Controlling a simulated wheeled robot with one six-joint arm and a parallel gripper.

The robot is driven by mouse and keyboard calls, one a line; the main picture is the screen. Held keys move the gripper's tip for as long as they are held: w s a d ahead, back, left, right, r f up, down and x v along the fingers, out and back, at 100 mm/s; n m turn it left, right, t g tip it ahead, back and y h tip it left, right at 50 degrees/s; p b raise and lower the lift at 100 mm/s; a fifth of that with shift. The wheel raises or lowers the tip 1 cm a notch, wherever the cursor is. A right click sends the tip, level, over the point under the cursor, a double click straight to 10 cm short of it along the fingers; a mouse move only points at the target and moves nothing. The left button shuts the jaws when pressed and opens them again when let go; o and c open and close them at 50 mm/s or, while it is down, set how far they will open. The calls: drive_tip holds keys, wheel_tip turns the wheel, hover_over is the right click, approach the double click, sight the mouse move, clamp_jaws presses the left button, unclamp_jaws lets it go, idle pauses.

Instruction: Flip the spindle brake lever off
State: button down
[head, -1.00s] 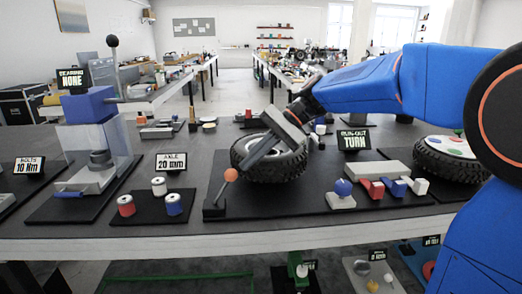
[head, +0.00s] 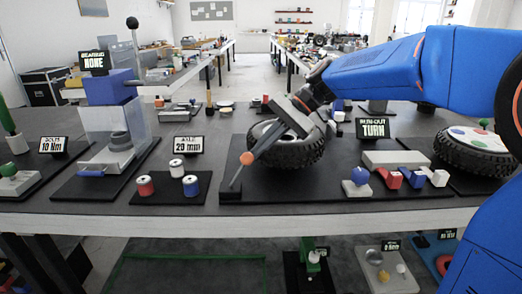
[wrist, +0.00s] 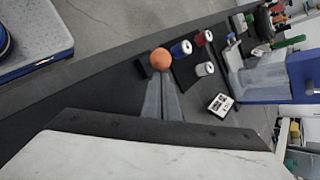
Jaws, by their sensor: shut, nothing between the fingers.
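The brake lever is a thin rod with an orange ball knob (head: 247,158). It rises from the front left corner of a dark base plate (head: 290,190) and leans to the right. The orange knob also shows in the wrist view (wrist: 161,60), just beyond my fingertips. My gripper (head: 258,152) is shut and empty, its fingers pointing down and left at the knob from the upper right. The tips look very near the knob; I cannot tell whether they touch it. A black tyre (head: 310,153) sits behind, partly hidden by my gripper.
A RUN-OUT TURN sign (head: 373,128) stands right of the tyre. A blue ball on a grey block (head: 356,190) and red, blue and white pieces lie at front right. Several spools (head: 177,168) and a blue-topped press (head: 108,88) stand left. The table's front edge is close.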

drive_tip(key=shift+a+r, duration=0.15)
drive_tip(key=a+r+h, duration=0.2)
drive_tip(key=a+h, duration=0.5)
drive_tip(key=a, duration=0.2)
drive_tip(key=shift+w+r+m, duration=0.15)
drive_tip(key=shift+r+m, duration=0.1)
drive_tip(key=shift+m, duration=0.15)
drive_tip(key=shift+a+r, duration=0.1)
drive_tip(key=shift+r, duration=0.05)
drive_tip(key=shift+r, duration=0.65)
